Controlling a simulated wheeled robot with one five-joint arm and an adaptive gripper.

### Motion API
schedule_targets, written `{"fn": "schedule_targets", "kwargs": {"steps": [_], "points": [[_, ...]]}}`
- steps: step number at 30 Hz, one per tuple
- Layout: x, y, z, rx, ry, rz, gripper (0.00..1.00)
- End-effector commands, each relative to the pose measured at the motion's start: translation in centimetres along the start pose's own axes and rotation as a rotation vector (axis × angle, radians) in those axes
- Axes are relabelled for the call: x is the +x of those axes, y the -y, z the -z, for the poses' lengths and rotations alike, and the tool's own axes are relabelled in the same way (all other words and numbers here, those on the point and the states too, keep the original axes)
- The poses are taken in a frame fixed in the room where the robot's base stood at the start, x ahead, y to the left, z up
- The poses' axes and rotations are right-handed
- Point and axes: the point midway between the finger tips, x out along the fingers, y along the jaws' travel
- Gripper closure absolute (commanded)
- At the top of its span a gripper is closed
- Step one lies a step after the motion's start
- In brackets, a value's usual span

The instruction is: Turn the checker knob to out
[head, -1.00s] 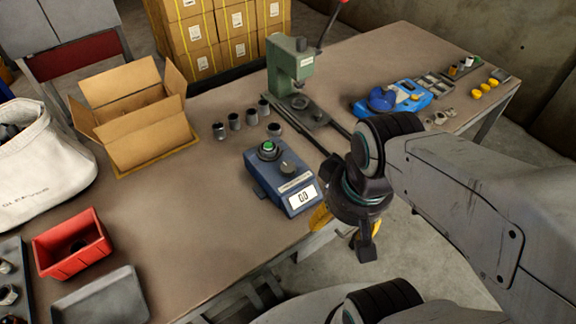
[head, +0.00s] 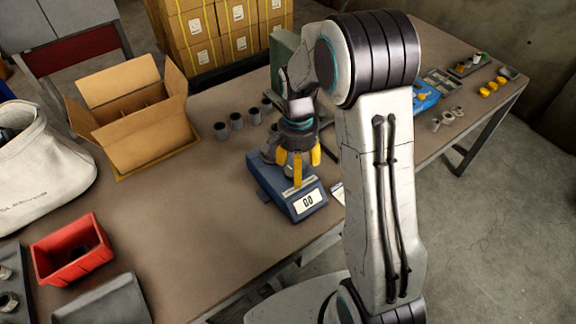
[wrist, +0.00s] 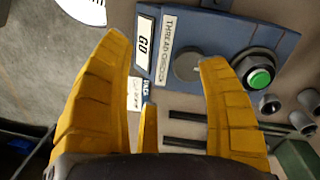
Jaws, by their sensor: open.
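The blue checker (head: 265,181) sits on the bench with its lit display (head: 309,200) facing front. Contact with the knob cannot be told.
Several dark cylinders (head: 237,121) stand behind the checker. A green press (head: 284,60) is partly hidden behind my arm. An open cardboard box (head: 140,135) and a red bin (head: 70,255) are to the left. Bare bench lies left of the checker.

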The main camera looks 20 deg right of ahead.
Motion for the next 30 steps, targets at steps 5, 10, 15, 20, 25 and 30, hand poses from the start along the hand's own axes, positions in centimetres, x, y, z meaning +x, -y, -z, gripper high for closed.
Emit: {"fn": "schedule_targets", "kwargs": {"steps": [5, 10, 15, 20, 25, 30], "points": [[-1.3, 1.9, 1.6, 0.385, -0.037, 0.064, 0.31], [-1.5, 2.2, 1.9, 0.707, -0.033, 0.088, 0.31], [-1.5, 2.3, 2.0, 0.939, -0.024, 0.098, 0.31], [-1.5, 2.3, 2.0, 1.064, -0.018, 0.101, 0.31], [-0.7, 2.4, 2.1, 1.111, -0.016, 0.101, 0.31], [1.3, 2.4, 2.1, 1.115, -0.015, 0.098, 0.31]]}}
